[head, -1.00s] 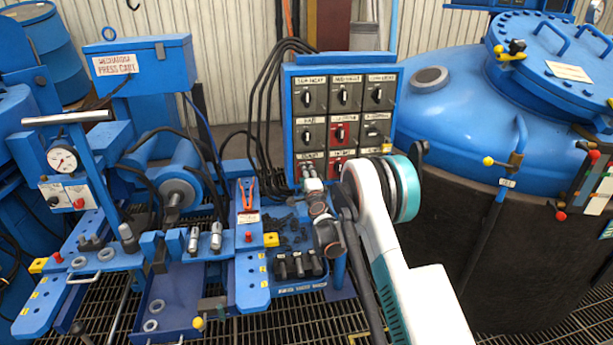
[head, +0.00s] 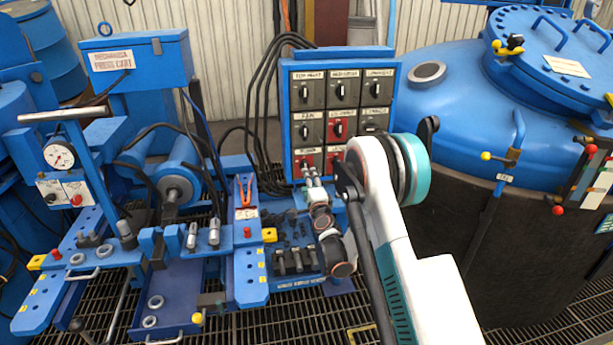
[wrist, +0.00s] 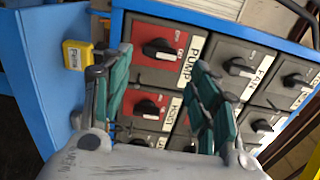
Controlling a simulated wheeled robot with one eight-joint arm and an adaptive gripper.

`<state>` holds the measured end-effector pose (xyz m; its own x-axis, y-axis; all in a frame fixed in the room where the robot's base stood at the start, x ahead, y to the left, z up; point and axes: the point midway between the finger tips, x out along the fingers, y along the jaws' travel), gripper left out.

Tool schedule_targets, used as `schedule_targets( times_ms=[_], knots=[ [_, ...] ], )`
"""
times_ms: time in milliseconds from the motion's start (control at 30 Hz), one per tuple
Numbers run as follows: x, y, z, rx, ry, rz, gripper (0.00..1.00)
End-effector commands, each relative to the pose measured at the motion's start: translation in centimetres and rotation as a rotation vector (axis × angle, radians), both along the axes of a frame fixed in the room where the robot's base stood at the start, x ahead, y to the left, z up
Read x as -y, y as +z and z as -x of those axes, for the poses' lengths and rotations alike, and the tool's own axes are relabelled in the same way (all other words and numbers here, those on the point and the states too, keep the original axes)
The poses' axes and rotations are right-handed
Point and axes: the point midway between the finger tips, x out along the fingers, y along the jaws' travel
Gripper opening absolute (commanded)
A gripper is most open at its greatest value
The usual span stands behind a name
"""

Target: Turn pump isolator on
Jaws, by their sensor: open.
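The pump isolator (wrist: 160,48) is a red square switch with a black rotary knob, labelled PUMP, near the top of the wrist view. Its knob lies roughly level in that picture. In the head view it is the lower left switch (head: 308,158) of the blue-framed panel, partly hidden by my gripper. My gripper (wrist: 160,60) is open and empty, its green-padded fingers spread either side of the knob in the picture. I cannot tell how far the fingertips are from the panel. In the head view my gripper (head: 310,176) is at the panel's lower left corner.
The FAN switch (wrist: 240,66) and a red hoist switch (wrist: 148,108) adjoin the pump isolator. A yellow labelled block (wrist: 77,55) is beside the panel. Black cables (head: 262,110) hang left of the panel. A blue furnace vessel (head: 455,110) stands to the right.

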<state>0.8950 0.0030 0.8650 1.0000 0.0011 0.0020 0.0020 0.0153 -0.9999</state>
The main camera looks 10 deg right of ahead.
Motion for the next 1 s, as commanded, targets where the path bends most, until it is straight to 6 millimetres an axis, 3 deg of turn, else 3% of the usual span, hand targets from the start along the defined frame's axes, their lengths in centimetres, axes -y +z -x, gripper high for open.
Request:
schedule_targets(
  times_ms=[100, 233, 700, 867, 1000],
  knots=[
    [0.0, 0.0, 2.0, 0.0, 0.0, 0.0, 0.55],
    [0.0, 0.0, 3.2, 0.0, 0.0, -0.001, 0.55],
    [-0.1, 0.3, 3.7, -0.002, 0.003, 0.006, 0.55],
    [-0.8, 3.0, 4.0, -0.019, 0.037, 0.07, 0.55],
    [-2.1, 7.1, 5.0, -0.051, 0.093, 0.178, 0.55]
  ],
)
